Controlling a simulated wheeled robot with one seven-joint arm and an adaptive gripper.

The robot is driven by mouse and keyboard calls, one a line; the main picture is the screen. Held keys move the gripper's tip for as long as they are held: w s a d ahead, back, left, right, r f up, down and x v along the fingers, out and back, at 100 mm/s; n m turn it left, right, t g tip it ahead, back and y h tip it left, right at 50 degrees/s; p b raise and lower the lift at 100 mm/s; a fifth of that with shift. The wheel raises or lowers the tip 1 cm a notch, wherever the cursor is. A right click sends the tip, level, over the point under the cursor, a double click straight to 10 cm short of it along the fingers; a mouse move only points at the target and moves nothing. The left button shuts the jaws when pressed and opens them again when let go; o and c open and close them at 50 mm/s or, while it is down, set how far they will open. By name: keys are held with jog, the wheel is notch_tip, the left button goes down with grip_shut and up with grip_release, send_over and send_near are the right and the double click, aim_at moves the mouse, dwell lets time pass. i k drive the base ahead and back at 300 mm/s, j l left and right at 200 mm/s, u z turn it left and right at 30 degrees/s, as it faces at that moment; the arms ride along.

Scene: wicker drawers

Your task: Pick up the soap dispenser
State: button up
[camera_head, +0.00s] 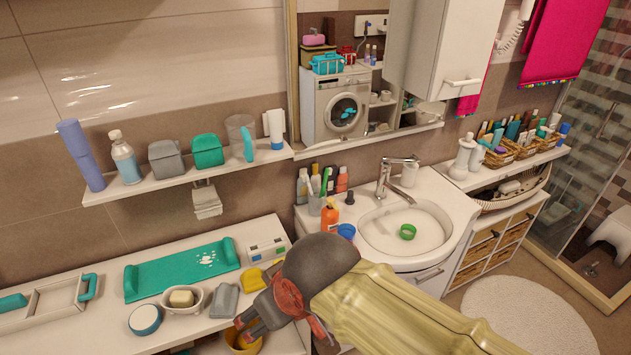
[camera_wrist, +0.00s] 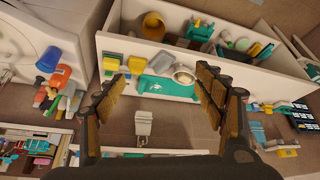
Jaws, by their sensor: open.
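I cannot tell for certain which item is the soap dispenser. An orange bottle (camera_head: 330,215) stands at the sink's left edge; it also shows at the left in the wrist view (camera_wrist: 60,76). A small white container (camera_head: 409,174) stands right of the faucet. White pump-type bottles (camera_head: 465,155) stand on the right-hand shelf. My gripper (camera_head: 248,333) is over the front edge of the left counter, left of and apart from all of these. In the wrist view my gripper (camera_wrist: 162,78) has its fingers spread wide with nothing held between them.
The left counter carries a teal tray (camera_head: 183,270), a soap bowl (camera_head: 183,298) and a grey item (camera_head: 225,300). A yellow cup (camera_head: 243,342) is below its front edge. A wall shelf (camera_head: 205,180) holds bottles and boxes. The sink (camera_head: 405,228) contains a green item.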

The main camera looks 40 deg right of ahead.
aim_at(408, 179)
jog(key=z, duration=1.95)
jog(key=i+l+z, duration=0.1)
jog(key=i, duration=0.6)
jog(key=i+l, duration=0.15)
jog(key=i, duration=0.5)
jog(key=z, duration=0.05)
